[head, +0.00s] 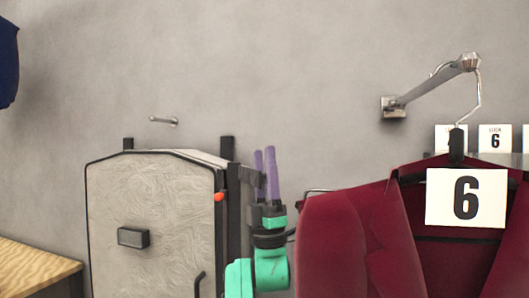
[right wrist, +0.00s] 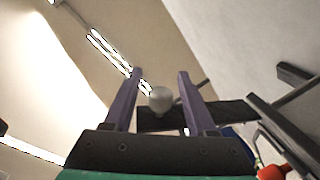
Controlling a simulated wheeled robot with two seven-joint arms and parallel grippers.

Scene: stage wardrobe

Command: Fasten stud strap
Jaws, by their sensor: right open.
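In the right wrist view, the fingers of my right gripper (right wrist: 160,78) are open. A rounded grey knob (right wrist: 160,100) shows between them, in front of a dark bar (right wrist: 195,115); I cannot tell how far beyond the fingers it is. My left gripper is not in view.
The grey case (head: 150,205) has a black handle block and an orange-red knob (head: 219,197). The jacket hangs with a "6" card (head: 466,198) from a metal wall arm (head: 435,82). A wall peg (head: 163,121) is above the case. A wooden top (head: 35,270) is lower left.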

